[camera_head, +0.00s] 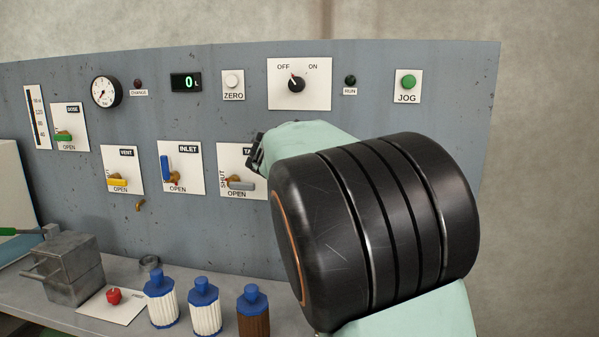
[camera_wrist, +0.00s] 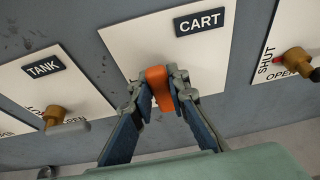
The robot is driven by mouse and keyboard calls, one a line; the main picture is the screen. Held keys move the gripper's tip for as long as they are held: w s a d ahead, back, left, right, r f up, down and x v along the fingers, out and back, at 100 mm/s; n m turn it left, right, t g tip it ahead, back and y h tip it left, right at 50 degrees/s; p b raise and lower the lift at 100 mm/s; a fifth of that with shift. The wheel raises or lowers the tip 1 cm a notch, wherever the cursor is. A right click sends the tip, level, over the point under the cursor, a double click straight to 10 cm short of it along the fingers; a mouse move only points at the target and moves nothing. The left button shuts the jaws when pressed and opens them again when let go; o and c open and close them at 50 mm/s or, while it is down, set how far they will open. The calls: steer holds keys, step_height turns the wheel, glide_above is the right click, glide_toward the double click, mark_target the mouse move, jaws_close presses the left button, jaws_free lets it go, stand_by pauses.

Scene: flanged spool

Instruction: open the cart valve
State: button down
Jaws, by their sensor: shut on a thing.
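The cart valve's orange handle (camera_wrist: 156,77) shows in the wrist view, on a white plate (camera_wrist: 160,35) labelled CART. My gripper (camera_wrist: 161,90) is shut on this handle, with one finger on each side of it. The handle points down toward the camera; its exact angle is hard to judge. The lettering beside it is covered by my fingers. In the head view my arm hides the cart valve, and only a dark part of my gripper (camera_head: 256,152) shows at the arm's left edge.
The tank valve (camera_wrist: 60,122) is left of my gripper, and another valve with a SHUT/OPEN plate (camera_wrist: 298,62) is to the right. In the head view the inlet valve (camera_head: 168,172) has a blue handle. Bottles (camera_head: 204,308) and a grey metal box (camera_head: 68,268) stand on the bench.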

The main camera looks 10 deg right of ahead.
steer(key=c, duration=1.8)
jaws_free()
steer(key=shift+c, duration=0.2)
steer(key=v, duration=1.2)
steer(key=shift+w, duration=0.1)
